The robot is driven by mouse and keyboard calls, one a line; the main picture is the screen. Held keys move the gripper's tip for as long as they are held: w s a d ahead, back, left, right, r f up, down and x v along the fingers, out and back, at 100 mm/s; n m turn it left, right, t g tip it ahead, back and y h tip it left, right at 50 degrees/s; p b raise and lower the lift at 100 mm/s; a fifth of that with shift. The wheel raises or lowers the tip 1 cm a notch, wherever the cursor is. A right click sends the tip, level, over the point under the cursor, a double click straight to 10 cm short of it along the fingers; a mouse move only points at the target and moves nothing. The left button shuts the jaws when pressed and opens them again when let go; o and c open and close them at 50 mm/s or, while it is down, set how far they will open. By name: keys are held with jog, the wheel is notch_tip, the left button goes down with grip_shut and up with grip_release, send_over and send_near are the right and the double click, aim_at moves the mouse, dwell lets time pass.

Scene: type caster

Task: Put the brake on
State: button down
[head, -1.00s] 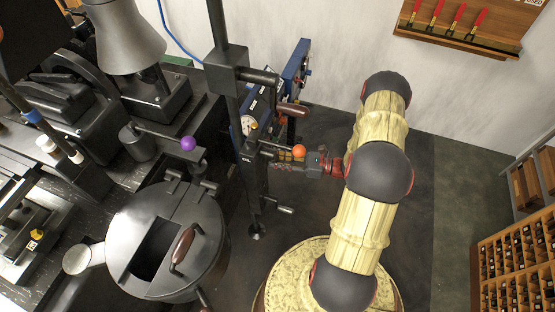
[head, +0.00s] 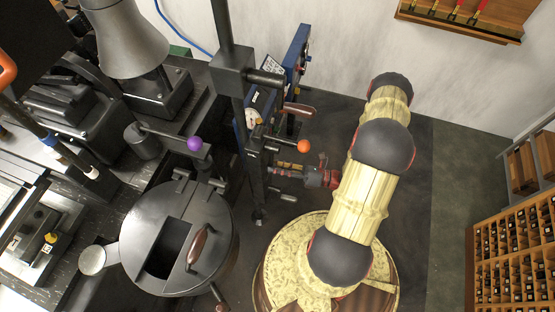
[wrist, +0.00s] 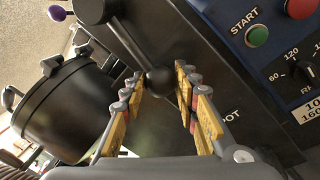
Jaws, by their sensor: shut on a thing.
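A lever with a black ball knob (wrist: 160,81) shows in the middle of the wrist view, its thin rod running up and left to a dark mount. My gripper (wrist: 164,84) is shut on the knob, with yellow-padded fingers on both sides of it. In the head view my gripper (head: 284,172) is beside the dark upright post, below the lever with the orange knob (head: 303,146); the black knob cannot be made out there. No brake label is readable.
The round metal pot (head: 165,250) stands left of the post. A purple knob (head: 195,144) is on another lever above the pot. The blue control box (wrist: 250,60) with a green START button is close to the right of my fingers. Open floor lies right of my arm.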

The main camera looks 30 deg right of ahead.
jog(key=shift+s+a+r+m+t+p, duration=0.15)
jog(key=shift+s+a+r+m+p, duration=0.1)
jog(key=shift+s+a+m, duration=0.35)
jog(key=shift+s+a+r+m+t+p, duration=0.15)
jog(key=shift+a+m+p, duration=0.15)
jog(key=shift+m, duration=0.5)
jog(key=c, duration=1.3)
grip_release()
jog(key=shift+c, duration=0.2)
jog(key=v, duration=1.2)
